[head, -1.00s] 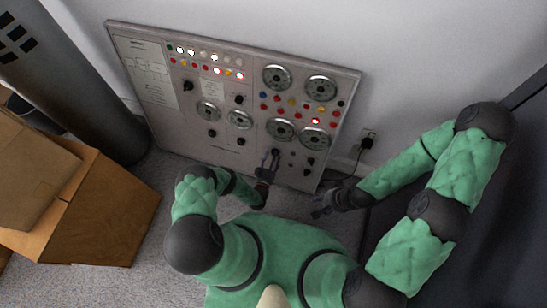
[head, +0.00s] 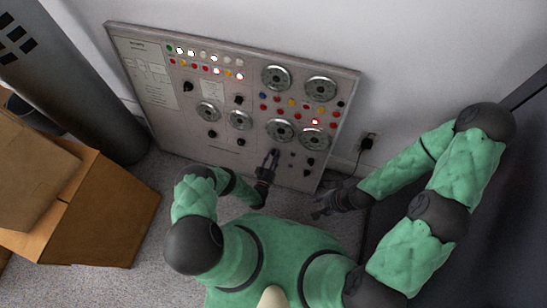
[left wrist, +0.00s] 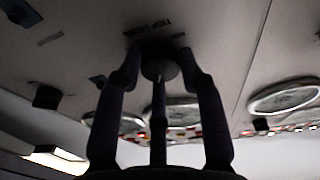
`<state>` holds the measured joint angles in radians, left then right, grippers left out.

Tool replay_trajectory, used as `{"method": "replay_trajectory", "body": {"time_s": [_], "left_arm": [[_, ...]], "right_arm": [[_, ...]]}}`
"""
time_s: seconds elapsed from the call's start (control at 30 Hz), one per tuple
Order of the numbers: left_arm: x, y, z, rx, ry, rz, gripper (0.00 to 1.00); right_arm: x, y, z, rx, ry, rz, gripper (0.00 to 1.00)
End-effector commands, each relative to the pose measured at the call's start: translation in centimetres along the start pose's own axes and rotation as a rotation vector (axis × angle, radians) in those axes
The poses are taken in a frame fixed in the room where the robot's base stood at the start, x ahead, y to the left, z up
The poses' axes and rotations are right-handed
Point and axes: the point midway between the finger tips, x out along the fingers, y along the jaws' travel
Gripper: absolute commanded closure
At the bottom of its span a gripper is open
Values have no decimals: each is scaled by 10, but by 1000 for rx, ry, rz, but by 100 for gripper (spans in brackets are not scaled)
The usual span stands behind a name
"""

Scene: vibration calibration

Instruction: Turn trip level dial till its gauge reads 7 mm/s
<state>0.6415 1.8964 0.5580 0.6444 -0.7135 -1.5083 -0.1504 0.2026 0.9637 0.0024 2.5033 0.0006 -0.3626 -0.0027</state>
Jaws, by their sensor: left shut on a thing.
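The trip level dial (left wrist: 160,68) is a dark round knob on the panel, below an upside-down printed label in the left wrist view. My left gripper (left wrist: 160,62) is shut on it, with fingers on both sides. In the head view my left gripper (head: 274,154) reaches the lower part of the panel and hides the dial. A round gauge (head: 281,130) sits just above it; its reading is too small to tell. My right gripper (head: 320,211) hangs low in front of the panel's right side, touching nothing I can see; its fingers are unclear.
The grey panel (head: 160,125) leans by the wall and carries other gauges (head: 276,77), dark knobs and coloured lamps. Other knobs (head: 309,161) lie close to the right of my left gripper. Cardboard boxes (head: 95,215) stand at left. A wall socket with a plug (head: 367,142) is at right.

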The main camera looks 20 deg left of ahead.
Motion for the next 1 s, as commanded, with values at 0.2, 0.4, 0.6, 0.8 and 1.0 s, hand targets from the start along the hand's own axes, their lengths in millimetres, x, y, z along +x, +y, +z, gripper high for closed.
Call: {"method": "replay_trajectory", "body": {"time_s": [0.2,0.4,0.6,0.8,1.0], "left_arm": [[1,-2,-1,2,4,-2,59],[1,-1,-1,1,3,-1,39],[0,-1,0,0,2,-1,39],[-15,-2,1,0,-2,-4,39],[-54,-3,0,-2,-1,-7,39]], "right_arm": [[0,0,0,0,0,0,60],[0,0,0,0,0,0,60],[0,0,0,0,0,0,60],[0,0,0,0,0,0,60],[0,0,0,0,0,0,60]]}}
